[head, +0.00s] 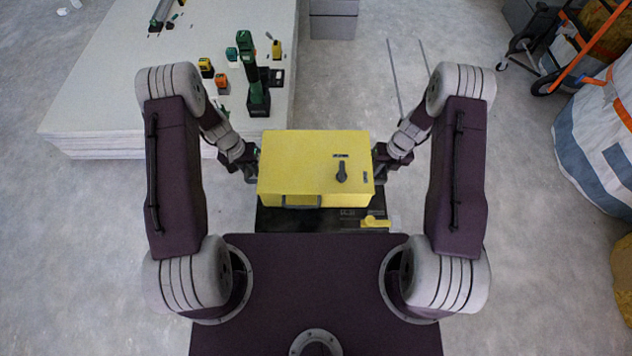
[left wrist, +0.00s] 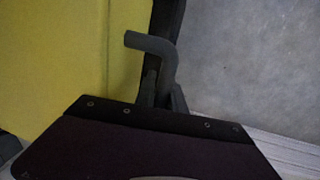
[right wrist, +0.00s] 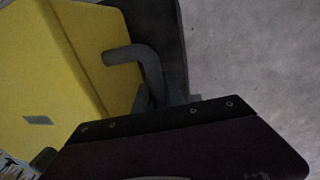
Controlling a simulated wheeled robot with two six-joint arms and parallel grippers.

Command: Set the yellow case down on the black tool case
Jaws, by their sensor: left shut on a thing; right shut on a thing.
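The yellow case (head: 310,165) is a box with a dark handle on its front and a dark latch on top. It is between my two grippers in the head view. My left gripper (head: 257,165) is shut on a dark bent handle at its left side, and the left wrist view shows this handle (left wrist: 155,45). My right gripper (head: 377,163) is shut on the matching handle (right wrist: 135,58) at its right side. The black tool case (head: 350,214) shows below and in front of the yellow case, mostly hidden. I cannot tell whether the two touch.
A pale stack of boards (head: 110,90) at the upper left carries a green drill (head: 257,90) and several small tools. A grey box (head: 333,20) stands at the back. An orange hand truck (head: 575,50) and a large white-blue bag (head: 605,130) are at the right. The floor between is clear.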

